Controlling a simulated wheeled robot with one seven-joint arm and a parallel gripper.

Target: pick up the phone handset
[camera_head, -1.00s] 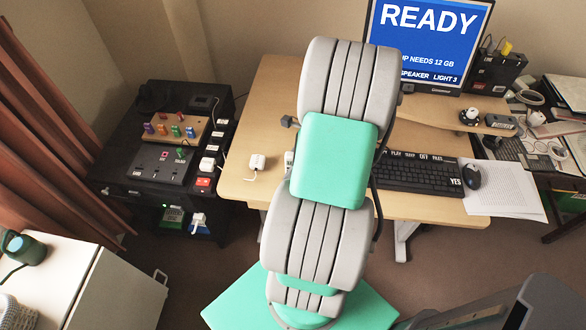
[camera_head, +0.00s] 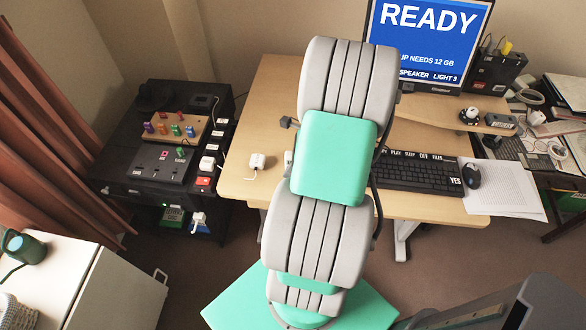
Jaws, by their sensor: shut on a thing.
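My arm (camera_head: 318,235) rises through the middle of the view and covers part of the desk. My gripper is hidden behind the arm, so its jaws and anything in them do not show. I cannot make out the phone handset for sure. A small dark piece (camera_head: 289,122) juts out at the arm's left edge above the desk, and I cannot tell what it is. A dark rounded object (camera_head: 150,95) sits at the back left of the black cabinet, too dim to name.
The black cabinet (camera_head: 130,190) carries a wooden board (camera_head: 160,117) with coloured pieces. A white cabinet (camera_head: 120,285) stands front left. The desk's left part is mostly clear.

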